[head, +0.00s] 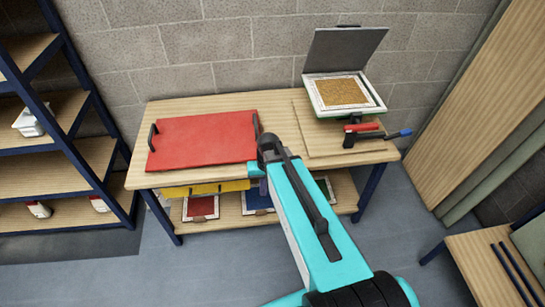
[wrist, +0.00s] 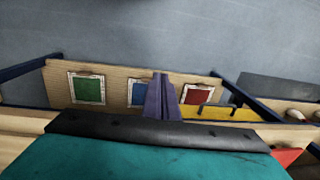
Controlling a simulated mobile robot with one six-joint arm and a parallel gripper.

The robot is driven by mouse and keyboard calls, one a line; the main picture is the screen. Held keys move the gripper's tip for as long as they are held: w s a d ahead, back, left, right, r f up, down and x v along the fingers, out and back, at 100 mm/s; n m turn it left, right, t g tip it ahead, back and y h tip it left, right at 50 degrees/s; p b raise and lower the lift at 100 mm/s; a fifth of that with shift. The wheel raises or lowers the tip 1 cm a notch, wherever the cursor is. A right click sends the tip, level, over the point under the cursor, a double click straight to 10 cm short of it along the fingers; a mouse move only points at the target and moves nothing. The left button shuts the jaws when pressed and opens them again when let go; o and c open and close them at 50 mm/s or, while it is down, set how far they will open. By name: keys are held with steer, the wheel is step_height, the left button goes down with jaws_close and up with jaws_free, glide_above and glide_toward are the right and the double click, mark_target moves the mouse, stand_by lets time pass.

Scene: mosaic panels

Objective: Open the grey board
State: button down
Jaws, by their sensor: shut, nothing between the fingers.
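The grey board (head: 343,50) stands raised at the back right of the table, tilted up like an open lid. Below it lies a white-framed panel (head: 318,98) with a tan mosaic field. My gripper (head: 263,187) is largely hidden by my turquoise arm in the head view, near the table's front edge. The wrist view shows its purple fingers (wrist: 162,97) together and empty, over the front of the table and lower shelf. The grey board is well apart from it and out of the wrist view.
A red board (head: 205,140) with black handles lies on the table's left. A yellow board (head: 215,187) shows below the tabletop. Red-and-blue-handled tools (head: 365,133) lie at the right front. Framed panels, including a green one (wrist: 87,89), lie on the lower shelf. Blue-framed shelving (head: 75,130) stands left.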

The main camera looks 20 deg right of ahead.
steer(key=s+a+f+n+g+b, duration=0.1)
steer(key=s+f+g+b, duration=0.2)
steer(key=s+f, duration=0.9)
steer(key=s+a+f+n+g+h+b, duration=0.1)
steer(key=s+a+f+g+b, duration=0.1)
steer(key=s+f, duration=1)
steer(key=s+b, duration=0.1)
steer(key=s, duration=0.4)
steer(key=shift+s+a+f+n+g, duration=0.2)
steer(key=shift+a+f+n+g, duration=0.1)
steer(key=shift+f+n+g, duration=0.1)
steer(key=shift+a+r, duration=0.1)
